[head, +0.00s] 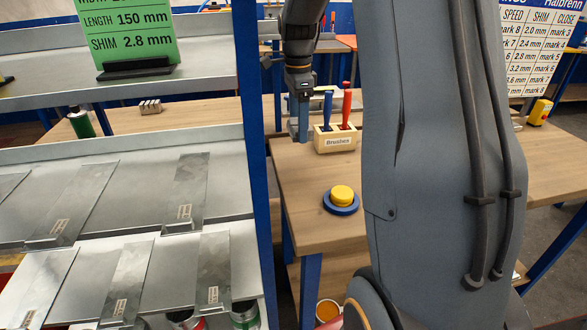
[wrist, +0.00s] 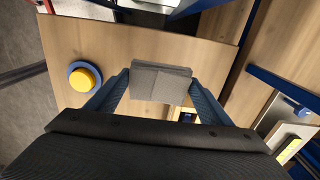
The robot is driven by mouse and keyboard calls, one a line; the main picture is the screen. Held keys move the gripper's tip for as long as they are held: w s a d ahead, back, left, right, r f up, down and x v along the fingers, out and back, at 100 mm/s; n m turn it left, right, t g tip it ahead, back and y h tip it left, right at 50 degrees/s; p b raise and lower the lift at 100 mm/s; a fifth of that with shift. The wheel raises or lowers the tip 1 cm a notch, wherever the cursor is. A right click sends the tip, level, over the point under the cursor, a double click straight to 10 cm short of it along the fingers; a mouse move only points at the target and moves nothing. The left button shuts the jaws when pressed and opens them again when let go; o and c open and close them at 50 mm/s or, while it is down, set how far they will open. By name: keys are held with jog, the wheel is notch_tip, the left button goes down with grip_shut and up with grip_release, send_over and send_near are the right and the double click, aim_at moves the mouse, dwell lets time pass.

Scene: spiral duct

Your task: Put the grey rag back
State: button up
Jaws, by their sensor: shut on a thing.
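The grey rag (wrist: 160,82) is a folded, flat grey cloth between my two blue fingers in the wrist view. My gripper (wrist: 159,92) is shut on it and holds it over the wooden bench (wrist: 85,35). In the head view my gripper (head: 298,130) points down at the bench's left end, just left of the brush box (head: 335,142). I cannot make out the rag clearly in the head view, nor tell its height above the wood.
A yellow button on a blue base (head: 342,197) sits on the bench; it also shows in the wrist view (wrist: 84,78). The brush box holds a blue and a red brush. A blue post (head: 255,170) and racks of metal sheets (head: 75,200) stand at left. Bench wood around the button is clear.

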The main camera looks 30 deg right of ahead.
aim_at(297, 165)
jog(key=shift+w+f, duration=0.25)
jog(key=shift+f, duration=0.55)
notch_tip(297, 165, down, 9)
jog(key=shift+p, duration=1.15)
jog(key=shift+f, duration=0.2)
jog(key=o, duration=1.1)
jog(key=shift+r, duration=0.1)
notch_tip(297, 165, up, 12)
jog(key=b, duration=0.3)
jog(key=shift+r, duration=0.1)
